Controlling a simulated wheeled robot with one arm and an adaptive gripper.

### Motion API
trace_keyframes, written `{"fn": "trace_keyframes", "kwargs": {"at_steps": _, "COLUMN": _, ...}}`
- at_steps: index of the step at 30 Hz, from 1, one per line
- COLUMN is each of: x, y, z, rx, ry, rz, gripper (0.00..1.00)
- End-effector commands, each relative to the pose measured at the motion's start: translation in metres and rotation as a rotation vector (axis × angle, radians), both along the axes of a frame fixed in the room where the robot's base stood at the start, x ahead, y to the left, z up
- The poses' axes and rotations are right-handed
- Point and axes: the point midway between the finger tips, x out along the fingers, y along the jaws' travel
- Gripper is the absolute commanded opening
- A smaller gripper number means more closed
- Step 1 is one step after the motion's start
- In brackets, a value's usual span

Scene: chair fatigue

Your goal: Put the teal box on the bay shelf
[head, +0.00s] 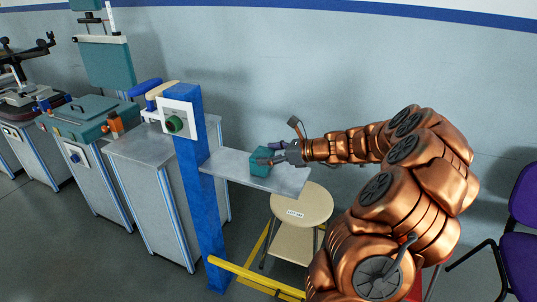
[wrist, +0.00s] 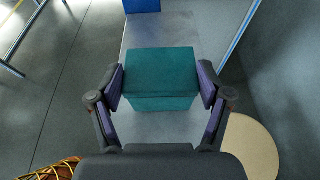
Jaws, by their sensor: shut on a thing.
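The teal box (head: 260,162) is at the grey bay shelf (head: 228,166), which juts out from a blue post. My gripper (head: 276,155) comes in from the right and is shut on the box. In the wrist view the box (wrist: 160,78) sits between the two fingers of my gripper (wrist: 162,88), with a purple pad against each side. The grey shelf (wrist: 165,30) lies behind and below the box in that view. The box looks upright and over the shelf surface; I cannot tell whether its base touches the shelf.
A round cream stool (head: 302,203) stands below the shelf's right end. The blue post (head: 200,200) carries a white plate with a green ring. Grey cabinets (head: 150,150) stand to the left. A yellow rail (head: 255,278) runs low in front. A purple chair (head: 522,230) is at the right.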

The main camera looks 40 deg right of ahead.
Motion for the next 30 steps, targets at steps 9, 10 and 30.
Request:
{"fn": "trace_keyframes", "kwargs": {"at_steps": 9, "x": 0.000, "y": 0.000, "z": -0.003, "rx": 0.000, "ry": 0.000, "rz": 0.001, "gripper": 0.98}}
{"fn": "trace_keyframes", "kwargs": {"at_steps": 10, "x": 0.000, "y": 0.000, "z": -0.003, "rx": 0.000, "ry": 0.000, "rz": 0.001, "gripper": 1.00}}
{"fn": "trace_keyframes", "kwargs": {"at_steps": 30, "x": -0.030, "y": -0.020, "z": 0.014, "rx": -0.001, "ry": 0.000, "rz": -0.005, "gripper": 1.00}}
